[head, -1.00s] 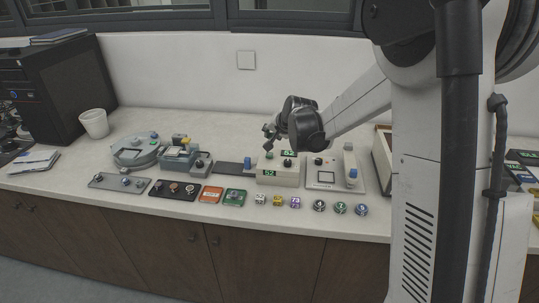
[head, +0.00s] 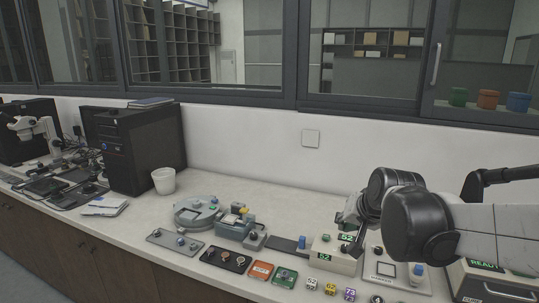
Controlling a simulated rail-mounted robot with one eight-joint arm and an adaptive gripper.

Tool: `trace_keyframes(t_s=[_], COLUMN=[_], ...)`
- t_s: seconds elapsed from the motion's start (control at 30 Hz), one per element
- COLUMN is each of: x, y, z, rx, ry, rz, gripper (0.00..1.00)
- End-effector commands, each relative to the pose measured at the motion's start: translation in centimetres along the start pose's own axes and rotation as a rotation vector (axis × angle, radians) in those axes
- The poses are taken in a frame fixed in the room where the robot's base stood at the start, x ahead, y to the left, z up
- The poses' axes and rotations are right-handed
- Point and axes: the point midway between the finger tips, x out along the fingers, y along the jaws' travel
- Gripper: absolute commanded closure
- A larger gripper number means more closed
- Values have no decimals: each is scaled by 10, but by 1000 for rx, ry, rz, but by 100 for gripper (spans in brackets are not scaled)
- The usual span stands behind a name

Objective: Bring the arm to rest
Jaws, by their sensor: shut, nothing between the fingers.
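My gripper (head: 347,222) shows at the right of the head view, dark and small at the end of my arm. It is shut and empty. It hangs just above or in front of a cream box (head: 341,262) with green "52" labels; whether it touches the box cannot be told. My black wrist joint and pale arm link reach in level from the right edge and hide part of the counter behind them.
Left of the box stand a blue-grey machine (head: 235,228) and a round grey device (head: 196,213). An orange plate (head: 261,271), a green plate (head: 285,278) and numbered cubes (head: 330,288) lie in front. A white cup (head: 164,181) stands farther left.

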Motion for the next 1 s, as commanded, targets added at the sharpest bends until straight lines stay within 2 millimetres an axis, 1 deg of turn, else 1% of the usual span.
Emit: trace_keyframes(t_s=[0.03,0.2,0.37,0.5,0.7,0.8,0.9,1.0], x=[-13,-49,-78,-99,-120,-125,-128,-130], y=[2,10,19,30,46,51,55,57], z=[11,45,80,112,155,170,180,184], rx=[-18,-85,-147,-201,-271,-296,-312,-320], ry=[-4,-16,-27,-39,-53,-59,-63,-64], rz=[6,29,50,70,94,102,109,111], gripper=[100,100,100,100,100,100,100,100])
